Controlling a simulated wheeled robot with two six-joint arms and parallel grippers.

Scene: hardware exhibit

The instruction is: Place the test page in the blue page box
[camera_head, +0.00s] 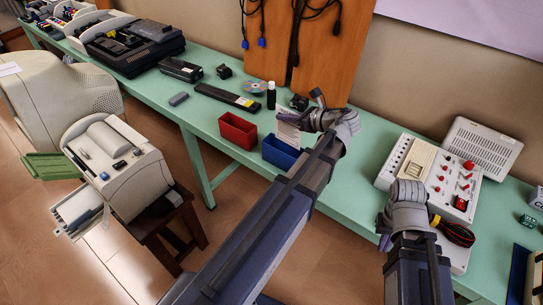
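The test page (287,134) is a small white sheet with printed lines, hanging upright over the blue page box (279,154). Its lower edge is at or just inside the box opening; I cannot tell if it touches the box. My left gripper (305,118) is shut on the page's upper part, above and behind the box. The blue box stands near the table's front edge, partly hidden by my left arm. My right gripper (389,236) is to the right, low near the table's front edge, away from the page; its fingers are too unclear to judge.
A red box (238,130) stands left of the blue one. A bottle (271,95), a disc (255,86) and black cartridges (227,97) lie behind. A white control panel (443,175) and pliers (455,231) are near my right gripper. A printer (113,161) sits on a stool at left.

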